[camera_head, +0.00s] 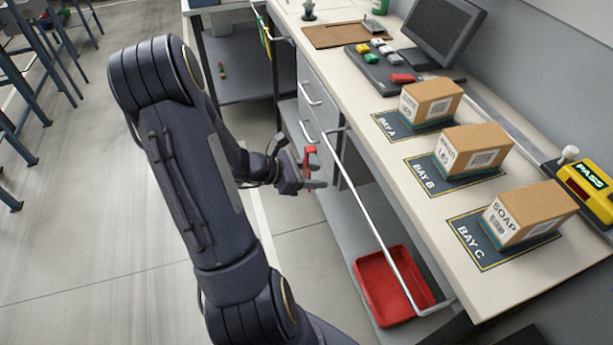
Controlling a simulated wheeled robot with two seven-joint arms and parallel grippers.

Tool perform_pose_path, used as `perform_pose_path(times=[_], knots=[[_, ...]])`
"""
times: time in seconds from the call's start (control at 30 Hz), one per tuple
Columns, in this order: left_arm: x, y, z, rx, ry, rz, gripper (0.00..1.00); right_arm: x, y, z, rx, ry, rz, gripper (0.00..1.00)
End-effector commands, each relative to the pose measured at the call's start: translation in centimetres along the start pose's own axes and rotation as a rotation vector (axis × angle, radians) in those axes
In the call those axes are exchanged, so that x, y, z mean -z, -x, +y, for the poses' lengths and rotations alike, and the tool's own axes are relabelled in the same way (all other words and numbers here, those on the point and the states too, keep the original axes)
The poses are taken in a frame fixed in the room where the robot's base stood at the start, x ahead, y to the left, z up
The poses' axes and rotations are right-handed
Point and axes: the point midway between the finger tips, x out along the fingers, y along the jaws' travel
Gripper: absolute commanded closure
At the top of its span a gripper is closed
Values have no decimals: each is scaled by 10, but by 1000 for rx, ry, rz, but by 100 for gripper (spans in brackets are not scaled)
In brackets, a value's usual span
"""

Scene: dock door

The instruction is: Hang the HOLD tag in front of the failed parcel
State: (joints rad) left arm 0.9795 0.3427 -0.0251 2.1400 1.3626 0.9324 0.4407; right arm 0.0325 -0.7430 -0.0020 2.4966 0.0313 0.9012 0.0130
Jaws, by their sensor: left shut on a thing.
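My left gripper (314,172) is shut on a small red piece, likely the HOLD tag (309,156); no lettering on it is readable. It is in front of the bench, left of the pale metal rail (372,218) and apart from it. Three brown parcels sit on dark mats on the bench: one at BAY A (431,100), one at BAY B (473,149), and one marked SOAP at BAY C (528,213). A yellow unit reading PASS (588,188) stands behind the BAY C parcel. Which parcel failed cannot be told. My right gripper is not in view.
A dark monitor (444,30) and a grey panel with coloured blocks (385,66) stand farther back on the bench. A brown board (335,35) lies near them. A red tray (391,287) is on the shelf below the rail. Open floor lies left of the bench.

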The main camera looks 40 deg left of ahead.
Motion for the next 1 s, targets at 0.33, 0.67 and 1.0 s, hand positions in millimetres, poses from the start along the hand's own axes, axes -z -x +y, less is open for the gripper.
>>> perform_pose_path(times=[0.33, 0.67, 1.0], knots=[[-14, -26, -1, 3, -2, -2, 84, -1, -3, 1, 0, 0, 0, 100], [-26, -49, 0, 1, -1, -2, 84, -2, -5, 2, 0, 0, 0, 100], [-12, -59, 0, 1, 0, -1, 84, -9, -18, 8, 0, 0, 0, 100]])
